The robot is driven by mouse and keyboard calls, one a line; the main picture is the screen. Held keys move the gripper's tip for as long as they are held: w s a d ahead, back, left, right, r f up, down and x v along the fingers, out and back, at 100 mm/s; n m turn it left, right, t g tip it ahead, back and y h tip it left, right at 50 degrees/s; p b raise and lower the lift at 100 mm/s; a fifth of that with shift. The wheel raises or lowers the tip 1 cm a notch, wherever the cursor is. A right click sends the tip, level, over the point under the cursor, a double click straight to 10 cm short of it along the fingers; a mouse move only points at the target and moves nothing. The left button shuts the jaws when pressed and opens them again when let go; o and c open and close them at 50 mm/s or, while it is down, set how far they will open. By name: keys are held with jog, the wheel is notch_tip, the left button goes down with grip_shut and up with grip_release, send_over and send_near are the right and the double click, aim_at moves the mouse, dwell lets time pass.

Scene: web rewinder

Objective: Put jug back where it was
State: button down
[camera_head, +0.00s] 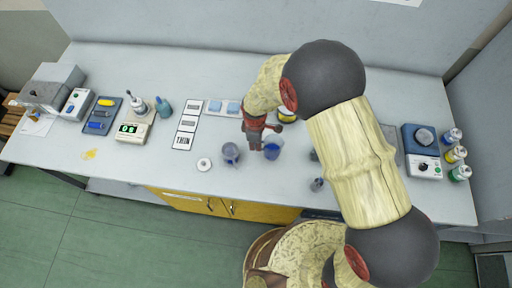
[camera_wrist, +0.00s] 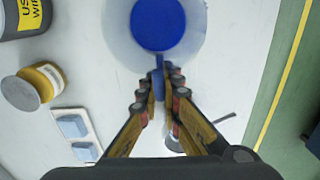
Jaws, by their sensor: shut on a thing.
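The jug (camera_head: 272,149) is a clear, pale vessel with blue inside, near the front middle of the bench. In the wrist view the jug (camera_wrist: 203,30) is seen from above, with a round blue area in its middle. A narrow blue handle points back between my fingers. My gripper (camera_head: 257,141) is shut on this handle, and its two fingers show in the wrist view (camera_wrist: 159,88), one on each side. The jug looks upright. I cannot tell whether its base touches the bench.
A grey cup (camera_head: 230,152) stands left of the jug, with a white disc (camera_head: 204,164) beyond it. A tray with light blue blocks (camera_wrist: 72,126) lies near a yellow-banded roll (camera_wrist: 47,80). The bench front edge is close. Bottles (camera_head: 459,173) stand far right.

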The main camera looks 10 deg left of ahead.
jog(key=shift+w+f, duration=0.15)
jog(key=shift+f, duration=1.55)
jog(key=shift+f, duration=0.2)
jog(key=c, duration=2.1)
grip_release()
jog(key=shift+o, duration=0.5)
jog(key=shift+r, duration=0.2)
notch_tip(320, 180, up, 12)
jog(key=shift+p, duration=0.35)
jog(key=shift+r, duration=0.1)
